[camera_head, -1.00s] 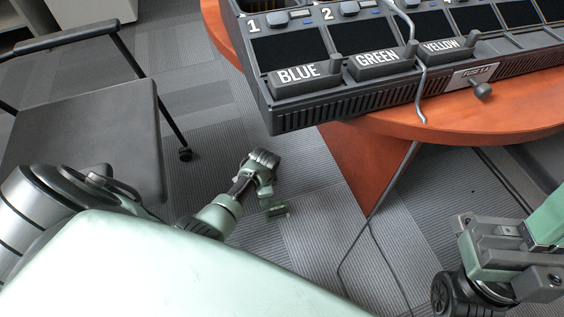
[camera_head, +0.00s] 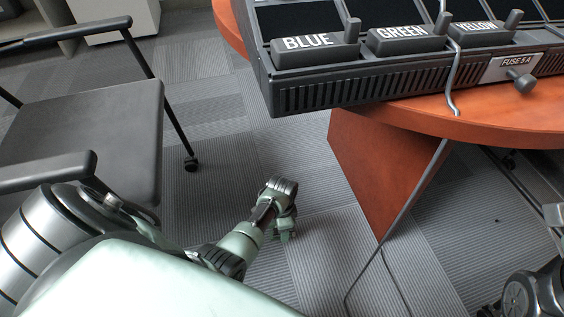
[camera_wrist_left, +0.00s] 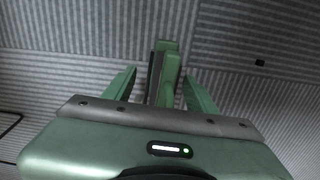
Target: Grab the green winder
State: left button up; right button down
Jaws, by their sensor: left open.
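A dark block labelled GREEN (camera_head: 405,40), with an upright knob at its right end, sits on the front of the console, between the similar BLUE and YELLOW blocks. My left gripper (camera_head: 283,236) hangs low over the carpet, well below and left of the console, apart from that block. In the left wrist view my left gripper (camera_wrist_left: 160,86) is open. A green upright shape with a dark side (camera_wrist_left: 165,72) shows between its fingers; I cannot tell what it is. My right arm (camera_head: 535,295) is mostly cut off at the lower right, its fingers not clear.
The BLUE block (camera_head: 310,48) and YELLOW block (camera_head: 475,32) flank the GREEN one. The console stands on an orange-brown table (camera_head: 420,118). A bent metal rod hangs at its front, and a cable runs down to the floor. A chair (camera_head: 85,140) stands at left. Carpet between is free.

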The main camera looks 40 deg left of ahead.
pick_arm(q)
grip_shut()
jog(key=shift+r, duration=0.1)
dwell(0.3)
